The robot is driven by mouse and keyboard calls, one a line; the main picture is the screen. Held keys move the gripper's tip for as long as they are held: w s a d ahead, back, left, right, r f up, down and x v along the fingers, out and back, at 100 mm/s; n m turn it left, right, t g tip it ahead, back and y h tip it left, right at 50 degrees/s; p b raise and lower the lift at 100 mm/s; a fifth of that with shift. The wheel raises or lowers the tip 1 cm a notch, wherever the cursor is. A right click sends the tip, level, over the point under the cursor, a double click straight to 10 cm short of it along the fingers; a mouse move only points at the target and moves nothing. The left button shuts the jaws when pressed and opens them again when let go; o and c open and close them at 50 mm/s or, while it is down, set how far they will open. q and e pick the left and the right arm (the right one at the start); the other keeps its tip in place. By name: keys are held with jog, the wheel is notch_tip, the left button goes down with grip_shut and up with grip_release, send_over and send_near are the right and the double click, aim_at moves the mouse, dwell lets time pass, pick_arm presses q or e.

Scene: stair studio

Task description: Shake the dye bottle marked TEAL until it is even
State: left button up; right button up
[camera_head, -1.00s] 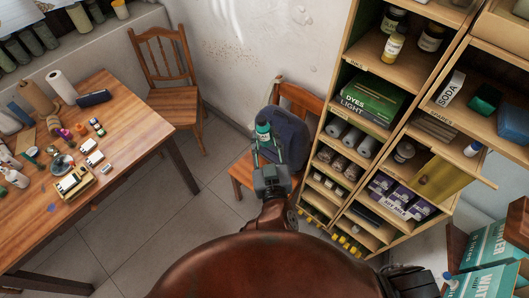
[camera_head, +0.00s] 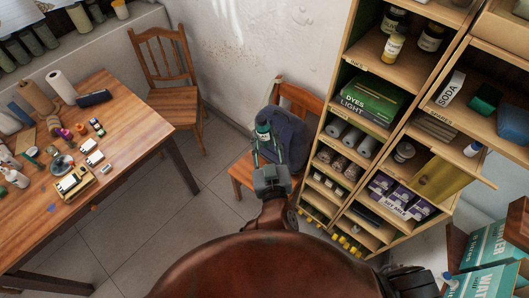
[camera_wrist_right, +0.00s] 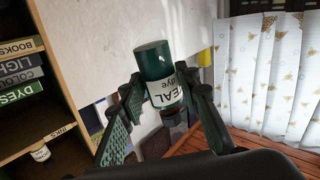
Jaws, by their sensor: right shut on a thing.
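The dye bottle (camera_head: 263,132) is dark green with a white label. Whether the dye inside is even cannot be seen. My left gripper is not in view.
A wooden chair (camera_head: 243,176) with a dark blue bag (camera_head: 290,135) stands behind the bottle. Tall shelves (camera_head: 352,106) with dye boxes, jars and rolls rise at the right. A cluttered wooden table (camera_head: 130,118) is at the left. Open tiled floor (camera_head: 160,235) lies between.

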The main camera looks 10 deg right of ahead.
notch_tip(320, 180, down, 10)
jog(key=s+m, duration=0.1)
jog(key=shift+s+a+t+y, duration=0.3)
jog(key=shift+s+a, duration=0.05)
jog(key=shift+a, duration=0.1)
